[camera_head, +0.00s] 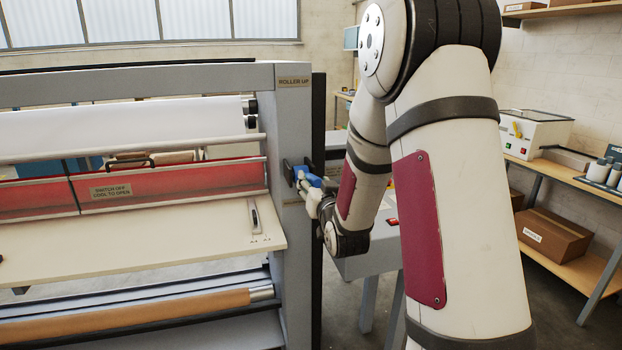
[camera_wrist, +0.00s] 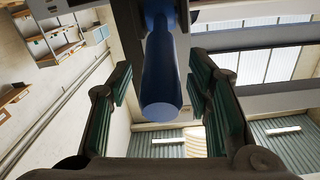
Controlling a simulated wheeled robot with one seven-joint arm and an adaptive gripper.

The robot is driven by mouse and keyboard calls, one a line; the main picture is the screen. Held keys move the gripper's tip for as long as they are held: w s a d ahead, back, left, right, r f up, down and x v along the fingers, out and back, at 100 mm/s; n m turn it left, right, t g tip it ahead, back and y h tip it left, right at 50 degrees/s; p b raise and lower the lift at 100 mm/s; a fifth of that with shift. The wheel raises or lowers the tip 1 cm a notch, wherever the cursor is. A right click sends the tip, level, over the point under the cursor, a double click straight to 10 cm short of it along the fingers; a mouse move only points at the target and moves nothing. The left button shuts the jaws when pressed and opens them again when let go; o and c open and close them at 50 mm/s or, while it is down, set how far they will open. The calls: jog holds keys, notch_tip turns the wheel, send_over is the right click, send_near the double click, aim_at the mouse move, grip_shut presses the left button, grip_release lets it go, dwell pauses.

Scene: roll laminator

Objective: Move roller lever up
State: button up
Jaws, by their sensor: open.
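The roller lever has a blue handle (camera_head: 309,179) on a dark mount at the laminator's right end post. In the wrist view, the blue handle (camera_wrist: 160,70) points toward the camera, with its round end between my fingers. My gripper (camera_head: 314,190) is at the lever, partly hidden by my arm in the head view. Gaps show between the pads and the handle.
A "ROLLER UP" label (camera_head: 293,82) is high on the end post. The laminator's feed table (camera_head: 150,225) and red guard (camera_head: 165,184) lie to the left. A grey bench (camera_head: 368,238) stands behind my arm. Shelves with a cardboard box (camera_head: 553,234) are at right.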

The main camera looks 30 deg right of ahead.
jog(key=shift+x, duration=1.9)
jog(key=shift+c, duration=0.6)
grip_shut()
